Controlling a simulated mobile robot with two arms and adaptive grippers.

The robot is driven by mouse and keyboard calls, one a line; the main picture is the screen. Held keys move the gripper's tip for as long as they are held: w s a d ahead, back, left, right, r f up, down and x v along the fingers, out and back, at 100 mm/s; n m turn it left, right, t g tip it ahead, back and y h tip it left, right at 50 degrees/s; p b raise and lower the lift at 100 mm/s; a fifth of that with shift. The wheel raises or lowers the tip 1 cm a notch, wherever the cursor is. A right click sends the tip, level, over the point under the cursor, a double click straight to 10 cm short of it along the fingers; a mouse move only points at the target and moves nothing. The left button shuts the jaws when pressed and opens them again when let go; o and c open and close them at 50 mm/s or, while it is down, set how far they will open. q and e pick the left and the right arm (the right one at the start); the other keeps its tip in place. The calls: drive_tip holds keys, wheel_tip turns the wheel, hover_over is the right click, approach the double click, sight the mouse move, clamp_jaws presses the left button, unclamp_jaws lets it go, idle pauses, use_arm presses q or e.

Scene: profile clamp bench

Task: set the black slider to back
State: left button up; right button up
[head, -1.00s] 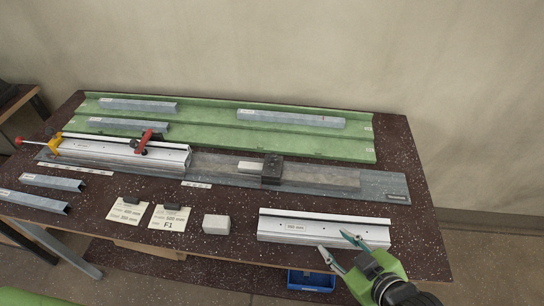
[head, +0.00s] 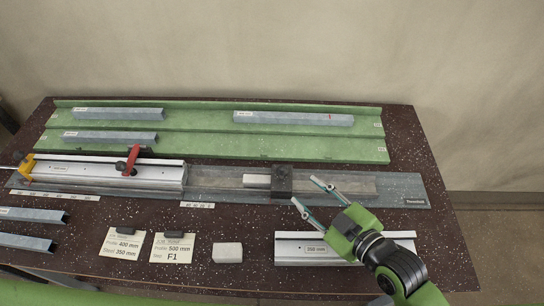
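The black slider (head: 281,181) is a dark block sitting across the grey rail (head: 345,185), right of the middle of the bench. A light metal piece (head: 257,181) lies against its left side. My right gripper (head: 305,189) comes in from the lower right. Its two fingers are spread, with nothing between them. The fingertips are just to the right of the black slider and appear apart from it; their height above the rail is hard to judge. My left gripper is not in view.
A silver profile fixture (head: 110,172) with a red clamp lever (head: 130,160) stands at the left. A green rack (head: 215,147) with grey profiles lies behind. A white block (head: 227,252), two cards (head: 172,248) and a silver profile (head: 290,246) lie in front.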

sight(285, 172)
drive_tip(key=p+x, duration=0.2)
drive_tip(key=x, duration=1.1)
drive_tip(key=shift+d, duration=0.15)
clamp_jaws()
